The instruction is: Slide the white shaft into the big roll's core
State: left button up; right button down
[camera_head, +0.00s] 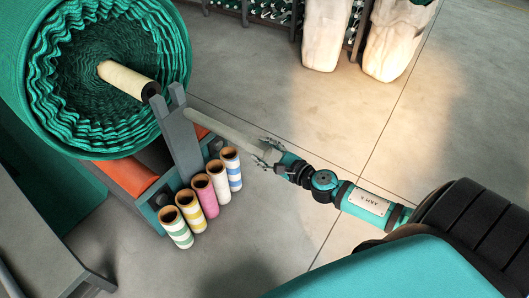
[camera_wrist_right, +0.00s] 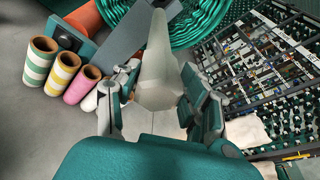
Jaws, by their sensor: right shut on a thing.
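The big roll (camera_head: 165,28) of green netting is at the upper left in the head view, with a cream core (camera_head: 125,78) sticking out of its ruffled end. The core's dark end sits by a forked grey bracket (camera_head: 181,140). My right gripper (camera_head: 268,152) is shut on the near end of the white shaft (camera_head: 222,130). The shaft's far tip points at the fork and appears just right of it, outside the core. In the wrist view the shaft (camera_wrist_right: 158,65) runs away between the fingers (camera_wrist_right: 157,90); its far tip overlaps the bracket. My left gripper is not in view.
Several striped or coloured tubes (camera_head: 190,210) stand below the bracket. An orange roller (camera_head: 128,172) lies under the big roll. White sacks (camera_head: 400,38) and racks stand at the back. A grey table (camera_head: 40,225) is at lower left. The middle floor is clear.

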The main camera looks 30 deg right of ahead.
jog(key=shift+a+r+t+y+b, duration=0.15)
jog(key=shift+a+r+y+b, duration=0.05)
jog(key=shift+r, duration=0.25)
jog(key=shift+a+r+t+y+b, duration=0.15)
jog(key=shift+r+y+b, duration=0.05)
jog(key=shift+r, duration=0.25)
jog(key=shift+s+a+r, duration=0.15)
jog(key=shift+r, duration=0.1)
jog(key=shift+s+a+r+b, duration=0.1)
jog(key=shift+a+r+b, duration=0.15)
jog(key=shift+r+b, duration=0.25)
jog(key=shift+d+f+b, duration=0.35)
jog(key=shift+f+b, duration=0.35)
jog(key=shift+b, duration=0.15)
jog(key=shift+d+f, duration=0.1)
jog(key=shift+f, duration=0.1)
jog(key=shift+w+d+f+b, duration=0.2)
jog(key=shift+w+f+b, duration=0.1)
jog(key=shift+b, duration=0.3)
jog(key=shift+f, duration=0.15)
jog(key=shift+d+b, duration=0.1)
jog(key=shift+b, duration=0.2)
